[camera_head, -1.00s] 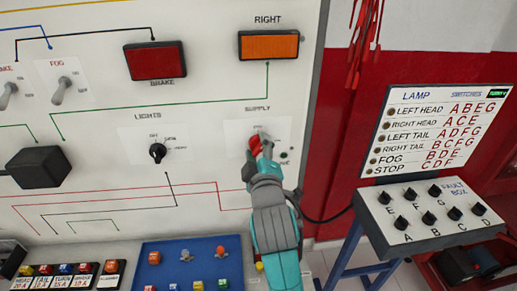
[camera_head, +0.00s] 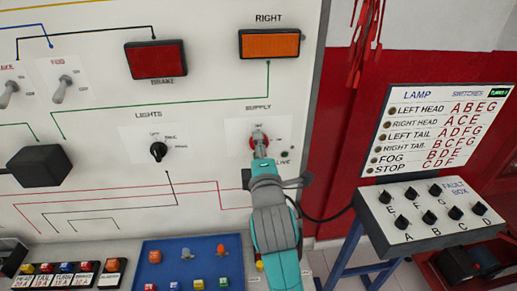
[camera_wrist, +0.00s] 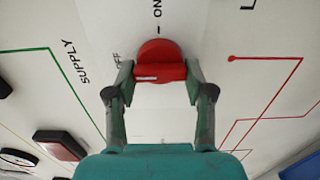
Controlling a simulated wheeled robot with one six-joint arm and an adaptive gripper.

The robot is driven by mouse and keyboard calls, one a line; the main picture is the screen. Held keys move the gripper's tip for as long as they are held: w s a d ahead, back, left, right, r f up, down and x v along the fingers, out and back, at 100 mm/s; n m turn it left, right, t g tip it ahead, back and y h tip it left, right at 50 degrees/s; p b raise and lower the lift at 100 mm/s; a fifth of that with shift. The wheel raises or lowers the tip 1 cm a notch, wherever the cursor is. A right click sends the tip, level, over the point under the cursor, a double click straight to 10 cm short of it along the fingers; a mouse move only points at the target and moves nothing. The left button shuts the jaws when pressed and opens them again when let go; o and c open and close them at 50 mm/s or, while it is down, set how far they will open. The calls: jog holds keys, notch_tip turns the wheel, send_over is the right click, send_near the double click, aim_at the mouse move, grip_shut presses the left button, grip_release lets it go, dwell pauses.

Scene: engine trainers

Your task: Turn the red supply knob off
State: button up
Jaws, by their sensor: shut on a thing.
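The red supply knob (camera_head: 258,138) is on the white panel under the word SUPPLY, partly hidden by my gripper in the head view. My gripper (camera_head: 260,147) reaches up to it from below. In the wrist view my gripper (camera_wrist: 160,75) has one finger on each side of the red knob (camera_wrist: 159,52), shut on its raised bar. The bar lies across the picture between the fingers, with a white mark near its lower left. An ON label and a mark are above the knob, and a partly hidden OFF label is to its left.
The black lights knob (camera_head: 158,151) is to the left on the panel. A small dark LIVE lamp (camera_head: 284,154) sits just right of my gripper.

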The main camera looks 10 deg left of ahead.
jog(key=shift+f, duration=0.1)
dwell(0.3)
jog(key=o, duration=1.2)
jog(key=shift+c, duration=0.2)
jog(key=v, duration=1.2)
